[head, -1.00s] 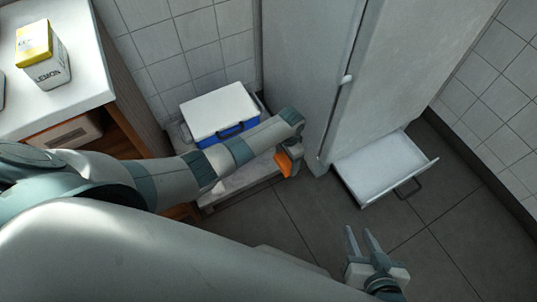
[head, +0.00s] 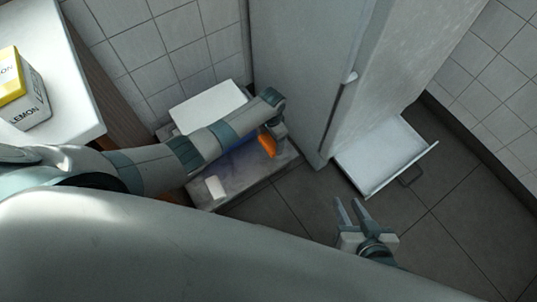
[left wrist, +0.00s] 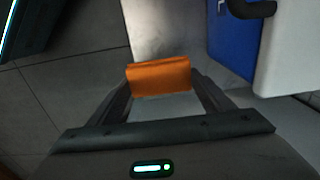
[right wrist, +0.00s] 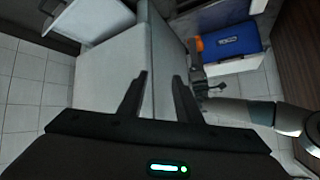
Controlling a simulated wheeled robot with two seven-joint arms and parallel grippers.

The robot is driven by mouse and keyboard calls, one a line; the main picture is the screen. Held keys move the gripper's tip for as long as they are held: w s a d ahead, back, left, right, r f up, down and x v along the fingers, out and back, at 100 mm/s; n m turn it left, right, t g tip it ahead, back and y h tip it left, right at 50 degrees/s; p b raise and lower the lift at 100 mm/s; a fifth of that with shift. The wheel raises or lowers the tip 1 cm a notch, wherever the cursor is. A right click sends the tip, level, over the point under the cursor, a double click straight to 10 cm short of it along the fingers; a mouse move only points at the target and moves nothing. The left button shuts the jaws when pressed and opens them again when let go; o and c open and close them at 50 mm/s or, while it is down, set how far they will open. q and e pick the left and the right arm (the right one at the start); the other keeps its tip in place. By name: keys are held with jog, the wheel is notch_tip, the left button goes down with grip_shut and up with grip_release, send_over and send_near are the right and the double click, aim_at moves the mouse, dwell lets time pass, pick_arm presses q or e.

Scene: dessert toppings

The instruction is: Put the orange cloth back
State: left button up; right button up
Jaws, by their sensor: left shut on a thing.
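The orange cloth (head: 267,145) is a small folded piece held in my left gripper (head: 272,133). In the left wrist view the cloth (left wrist: 158,76) sits between the two fingertips, which are shut on it. It hangs over the right end of a low grey slab (head: 262,172), beside a blue box (head: 240,140) with a white lid. My left forearm hides part of the box. The cloth also shows in the right wrist view (right wrist: 196,44). My right gripper (head: 349,202) is open and empty above the floor.
A tall grey cabinet (head: 300,70) stands right of the slab. An open white drawer (head: 385,155) juts out low at its front. A small white block (head: 215,187) lies on the slab's near left. A lemon carton (head: 30,100) stands on the left counter. The floor in front is clear.

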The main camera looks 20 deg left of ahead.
aim_at(271, 147)
pick_arm(q)
jog(key=shift+f, duration=0.15)
notch_tip(271, 147, down, 2)
jog(key=b, duration=0.3)
jog(key=shift+f, duration=0.2)
notch_tip(271, 147, down, 3)
jog(key=b, duration=0.3)
jog(key=shift+f+b, duration=0.1)
jog(key=shift+b, duration=0.2)
pick_arm(e)
jog(key=a+r+t+y, duration=0.1)
jog(key=r+t+y, duration=0.1)
jog(key=r+t, duration=0.4)
jog(key=w+a+r+t+y, duration=0.1)
jog(key=r+t, duration=0.6)
jog(key=r, duration=0.7)
jog(key=shift+w+a+r+n+y, duration=0.25)
jog(key=shift+a+r+n+y, duration=0.1)
jog(key=shift+a+y, duration=0.25)
pick_arm(q)
jog(key=shift+f, duration=0.1)
pick_arm(e)
jog(key=shift+d, duration=0.1)
